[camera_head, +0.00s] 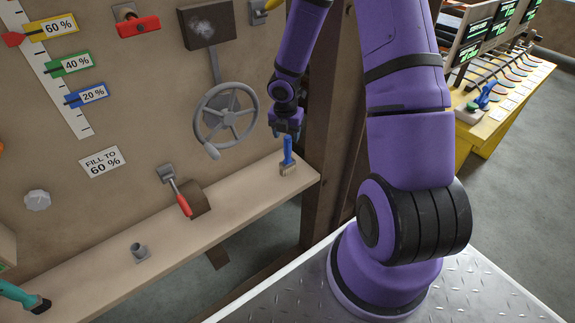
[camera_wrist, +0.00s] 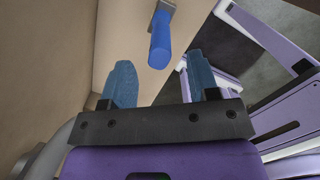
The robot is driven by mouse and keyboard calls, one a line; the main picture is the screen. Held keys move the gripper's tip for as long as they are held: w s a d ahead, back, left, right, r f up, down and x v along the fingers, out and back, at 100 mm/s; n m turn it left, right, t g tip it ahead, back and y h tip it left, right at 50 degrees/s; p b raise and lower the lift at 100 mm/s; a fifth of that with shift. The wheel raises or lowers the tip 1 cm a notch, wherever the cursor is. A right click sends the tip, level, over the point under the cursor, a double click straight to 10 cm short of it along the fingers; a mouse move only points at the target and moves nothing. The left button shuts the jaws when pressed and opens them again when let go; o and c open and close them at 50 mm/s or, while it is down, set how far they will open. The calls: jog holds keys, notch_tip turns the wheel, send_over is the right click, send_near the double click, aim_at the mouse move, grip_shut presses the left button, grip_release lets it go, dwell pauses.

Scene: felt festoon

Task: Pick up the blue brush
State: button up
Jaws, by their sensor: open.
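The blue brush (camera_head: 287,155) stands upright on the wooden shelf near its right end, bristles down and blue handle up. In the wrist view its blue handle (camera_wrist: 160,42) points toward my gripper, and the brush head is partly cut off at the top edge. My gripper (camera_head: 286,133) is right above the handle in the head view. In the wrist view my gripper's two blue fingers (camera_wrist: 161,85) are spread apart, with the handle end just beyond and between them. Nothing is held.
A grey handwheel (camera_head: 226,116) sticks out of the wall left of my gripper. A dark wooden post (camera_head: 325,120) stands just right of the shelf end.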

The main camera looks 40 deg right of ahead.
aim_at(288, 146)
jog(key=shift+w+d+f, duration=0.1)
jog(key=shift+d+f, duration=0.05)
jog(key=shift+f, duration=0.85)
jog(key=shift+w+d+f, duration=0.1)
jog(key=shift+f, duration=0.85)
jog(key=shift+w+d+f, duration=0.1)
jog(key=shift+d+f, duration=0.05)
jog(key=shift+f, duration=0.85)
jog(key=shift+c, duration=0.2)
jog(key=c, duration=1)
